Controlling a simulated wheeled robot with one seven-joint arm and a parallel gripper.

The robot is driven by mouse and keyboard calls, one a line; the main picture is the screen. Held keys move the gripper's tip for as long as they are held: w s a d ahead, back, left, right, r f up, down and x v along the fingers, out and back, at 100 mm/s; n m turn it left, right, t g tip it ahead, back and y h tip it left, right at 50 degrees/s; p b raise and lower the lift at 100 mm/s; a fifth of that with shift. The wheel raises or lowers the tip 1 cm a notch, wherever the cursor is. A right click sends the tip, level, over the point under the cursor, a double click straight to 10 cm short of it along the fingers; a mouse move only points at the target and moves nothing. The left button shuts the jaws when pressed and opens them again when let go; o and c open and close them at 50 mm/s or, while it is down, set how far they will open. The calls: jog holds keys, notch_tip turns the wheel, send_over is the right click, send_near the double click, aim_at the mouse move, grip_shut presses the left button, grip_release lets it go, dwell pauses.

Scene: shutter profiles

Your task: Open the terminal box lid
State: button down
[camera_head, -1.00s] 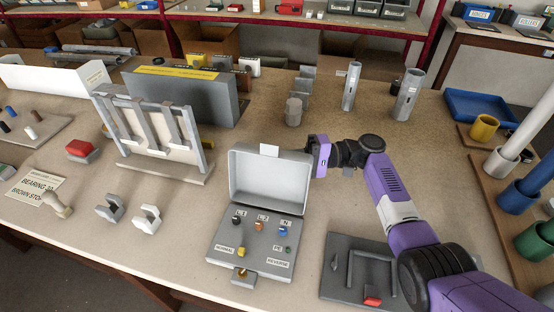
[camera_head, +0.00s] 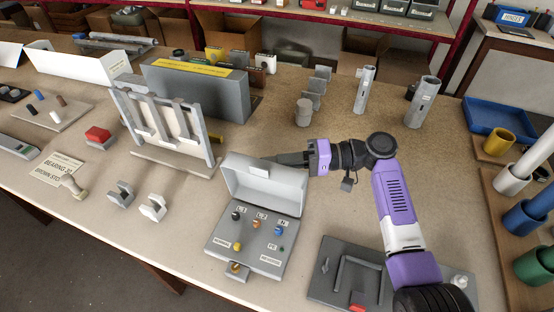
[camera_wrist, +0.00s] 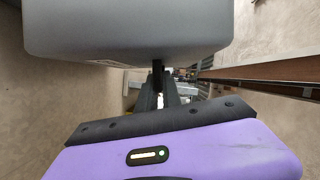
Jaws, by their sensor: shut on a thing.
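The grey terminal box (camera_head: 248,258) sits on the bench in the head view, with its inside terminals showing.
A grey plate with a bent handle (camera_head: 345,280) lies right of the box. Upright tubes (camera_head: 364,90) stand at the back.

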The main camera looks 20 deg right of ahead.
jog(key=c, duration=1.5)
grip_release()
jog(key=shift+b+v, duration=0.9)
jog(key=shift+v, duration=3)
jog(key=shift+f+b+v, duration=0.15)
jog(key=shift+b+v, duration=0.15)
jog(key=shift+v, duration=1.2)
jog(key=shift+f+b+v, duration=0.15)
jog(key=shift+b+v, duration=0.1)
jog(key=shift+v, duration=1.2)
jog(key=shift+f+b+v, duration=0.15)
jog(key=shift+b+v, duration=0.15)
jog(key=shift+v, duration=1.2)
jog(key=shift+w+d, duration=0.1)
